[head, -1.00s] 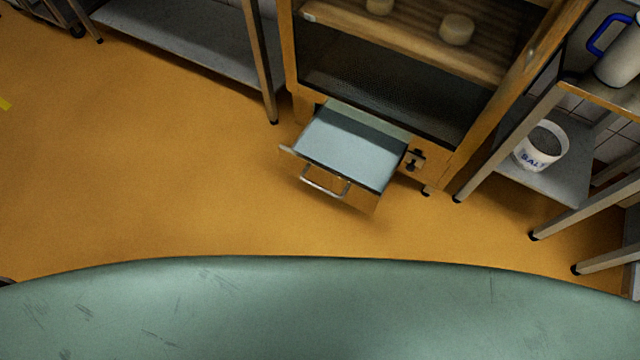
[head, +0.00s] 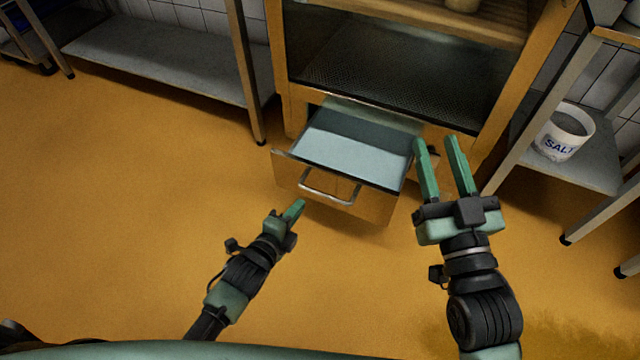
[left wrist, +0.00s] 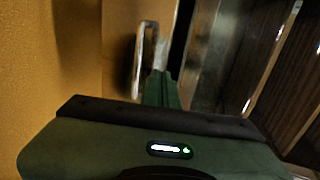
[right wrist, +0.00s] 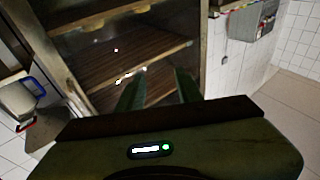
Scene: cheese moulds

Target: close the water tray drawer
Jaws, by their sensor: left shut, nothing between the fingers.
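The water tray drawer (head: 355,160) is pulled out from the bottom of the wooden cabinet (head: 288,110). Its wooden front has a metal bar handle (head: 328,190), and the tray inside looks pale blue. The handle (left wrist: 141,60) also shows in the left wrist view. My left gripper (head: 298,205) is shut and empty, just in front of the drawer front, below and left of the handle; I cannot tell whether it touches. My right gripper (head: 442,145) is open and empty, in front of the cabinet to the right of the drawer.
A metal shelf (head: 165,60) stands left of the cabinet. A rack on the right holds a white SALT bucket (head: 565,135) on its lower shelf. The orange floor (head: 130,200) in front is clear. A grey box (right wrist: 254,18) hangs on the tiled wall.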

